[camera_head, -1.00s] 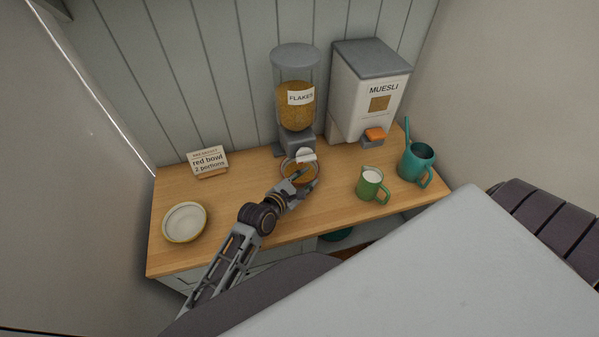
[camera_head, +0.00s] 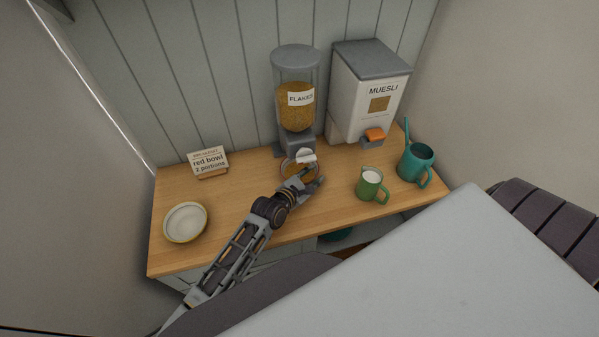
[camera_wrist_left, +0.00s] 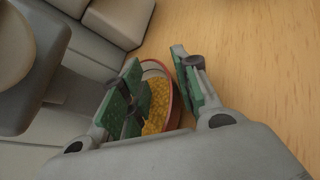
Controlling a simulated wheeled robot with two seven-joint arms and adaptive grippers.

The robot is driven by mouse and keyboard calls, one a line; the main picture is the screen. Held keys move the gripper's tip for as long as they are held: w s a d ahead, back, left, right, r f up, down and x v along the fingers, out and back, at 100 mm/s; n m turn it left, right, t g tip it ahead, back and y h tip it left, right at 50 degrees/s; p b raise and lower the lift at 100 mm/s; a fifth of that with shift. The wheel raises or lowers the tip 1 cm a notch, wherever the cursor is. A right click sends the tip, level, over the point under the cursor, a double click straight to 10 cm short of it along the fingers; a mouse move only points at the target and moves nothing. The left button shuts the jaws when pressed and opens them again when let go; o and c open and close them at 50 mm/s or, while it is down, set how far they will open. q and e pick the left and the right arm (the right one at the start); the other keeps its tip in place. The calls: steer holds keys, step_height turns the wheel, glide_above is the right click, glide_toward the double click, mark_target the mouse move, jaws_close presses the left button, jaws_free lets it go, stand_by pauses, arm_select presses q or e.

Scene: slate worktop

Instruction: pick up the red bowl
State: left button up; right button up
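The red bowl (camera_head: 286,174) stands under the flakes dispenser's spout, holding yellow flakes. In the left wrist view its red rim and flakes (camera_wrist_left: 158,105) show between my fingers. My left gripper (camera_head: 313,177) is at the bowl's front right side in the head view and partly covers it. In the wrist view the left gripper (camera_wrist_left: 160,80) is open, one finger over the bowl's inside and the other outside its right wall, with a gap to the rim. I cannot tell if a finger touches it. My right gripper is not in view.
The flakes dispenser (camera_head: 296,90) stands just behind the bowl, its spout low above it. A muesli box (camera_head: 365,95), green mug (camera_head: 370,186) and teal watering can (camera_head: 416,165) stand right. A cream bowl (camera_head: 185,222) and a "red bowl 2 portions" card (camera_head: 209,161) are left.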

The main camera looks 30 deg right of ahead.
arm_select(q)
steer(key=shift+w+d+f, duration=0.2)
steer(key=shift+d, duration=0.2)
jaws_close()
stand_by(0.4)
